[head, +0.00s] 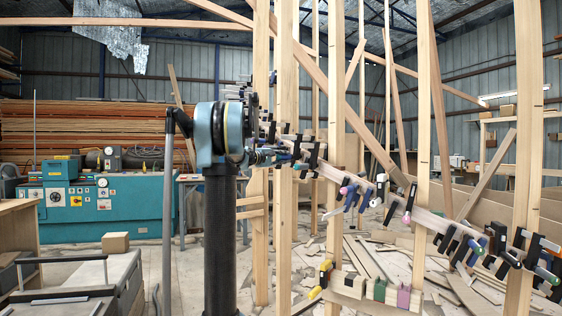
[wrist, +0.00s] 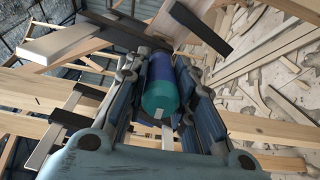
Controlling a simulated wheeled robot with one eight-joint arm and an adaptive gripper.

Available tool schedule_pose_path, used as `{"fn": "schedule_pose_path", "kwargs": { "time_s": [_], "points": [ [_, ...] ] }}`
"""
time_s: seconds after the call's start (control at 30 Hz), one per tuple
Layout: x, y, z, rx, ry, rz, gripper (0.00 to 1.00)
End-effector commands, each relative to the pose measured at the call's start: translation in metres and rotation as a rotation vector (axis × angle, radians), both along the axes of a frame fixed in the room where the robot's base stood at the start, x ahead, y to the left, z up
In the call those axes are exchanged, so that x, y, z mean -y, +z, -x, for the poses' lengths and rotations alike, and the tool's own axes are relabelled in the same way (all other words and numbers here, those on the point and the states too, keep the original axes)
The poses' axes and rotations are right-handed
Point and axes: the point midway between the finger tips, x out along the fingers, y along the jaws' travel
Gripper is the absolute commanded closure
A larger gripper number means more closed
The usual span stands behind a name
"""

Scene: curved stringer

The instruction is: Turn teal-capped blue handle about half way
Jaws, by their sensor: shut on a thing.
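The blue handle (wrist: 161,70) with its teal cap (wrist: 160,102) is in the middle of the wrist view, its capped end toward the camera. My gripper (wrist: 160,78) has one finger on each side of it and is shut on the handle. The far end of the handle meets a dark clamp bar (wrist: 125,32) near a pale wooden piece (wrist: 62,44). In the head view my gripper (head: 265,156) reaches right from my arm, beside the upper end of the clamped curved stringer (head: 327,170). The held handle is too small and crowded to make out clearly there.
Upright timber posts (head: 425,120) stand around the stringer, with one (head: 284,210) close to my gripper. Several other clamps (head: 460,245) line the stringer down to the right. Wood offcuts litter the floor. A teal machine (head: 110,215) stands at the left.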

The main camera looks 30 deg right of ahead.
Motion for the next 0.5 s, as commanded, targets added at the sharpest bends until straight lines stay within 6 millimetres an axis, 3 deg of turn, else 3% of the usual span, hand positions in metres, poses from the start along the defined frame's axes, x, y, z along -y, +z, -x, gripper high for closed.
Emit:
{"fn": "schedule_pose_path", "kwargs": {
  "time_s": [0.2,0.23,0.3,0.5],
  "points": [
    [-0.0028,0.0,-0.0056,0.001,0.013,0.0,1.0],
    [-0.0028,0.0,-0.0055,0.001,0.012,0.0,0.7],
    [-0.0022,0.0,-0.0047,0.001,0.011,0.0,0.56],
    [-0.0012,0.0001,-0.0022,0.001,0.006,0.0,0.56]
  ]
}}
